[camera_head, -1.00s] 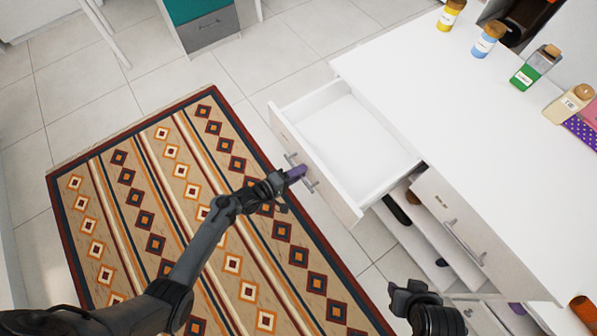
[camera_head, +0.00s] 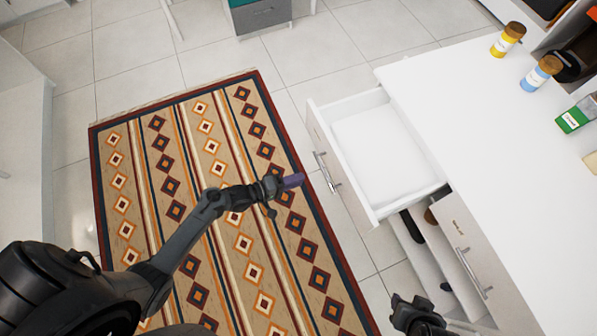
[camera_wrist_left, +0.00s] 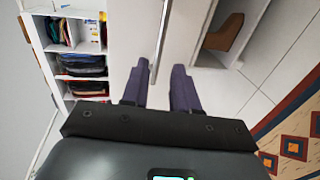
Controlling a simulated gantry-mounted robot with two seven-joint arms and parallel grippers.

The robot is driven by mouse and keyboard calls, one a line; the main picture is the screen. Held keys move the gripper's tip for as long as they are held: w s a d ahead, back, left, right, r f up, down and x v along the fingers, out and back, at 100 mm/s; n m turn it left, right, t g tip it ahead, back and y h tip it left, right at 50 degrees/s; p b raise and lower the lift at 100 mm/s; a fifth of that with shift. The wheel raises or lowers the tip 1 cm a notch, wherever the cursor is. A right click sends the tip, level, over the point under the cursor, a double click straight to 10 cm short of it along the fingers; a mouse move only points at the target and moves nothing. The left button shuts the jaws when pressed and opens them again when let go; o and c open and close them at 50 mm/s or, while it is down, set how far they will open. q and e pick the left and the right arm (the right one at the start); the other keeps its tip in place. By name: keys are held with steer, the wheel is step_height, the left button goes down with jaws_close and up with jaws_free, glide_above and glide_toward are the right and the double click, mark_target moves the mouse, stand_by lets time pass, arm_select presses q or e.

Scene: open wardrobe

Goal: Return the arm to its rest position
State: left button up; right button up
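My left arm comes in from the left over the rug, and its gripper (camera_head: 293,181) has purple fingertips. It is to the left of the open drawer's handle (camera_head: 327,172), with a gap between them in the head view. In the left wrist view my left gripper (camera_wrist_left: 158,88) shows two purple fingers spread apart, with nothing held; a handle bar (camera_wrist_left: 163,40) shows beyond them. My right gripper (camera_head: 415,312) is at the bottom edge of the head view, dark and partly cut off; its fingers are not clear. The white drawer (camera_head: 375,140) is pulled out and empty.
A patterned rug (camera_head: 230,210) covers the floor left of the drawer. Below it is an open shelf space (camera_head: 425,255).

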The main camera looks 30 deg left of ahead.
stand_by(0.3)
arm_select(q)
steer(key=s+d+r+m+g+y, duration=0.1)
steer(key=s+d+m, duration=0.1)
steer(key=s+d, duration=0.4)
steer(key=s+a+r+m+g+y, duration=0.4)
steer(key=s+r+m, duration=0.1)
steer(key=s+r, duration=0.15)
steer(key=s+a+r+m+g+y, duration=0.4)
steer(key=s+r+m, duration=0.1)
steer(key=r, duration=0.2)
step_height(320, 180, up, 38)
steer(key=p, duration=3.7)
steer(key=shift+s+m+p, duration=0.25)
steer(key=shift+m+p, duration=0.15)
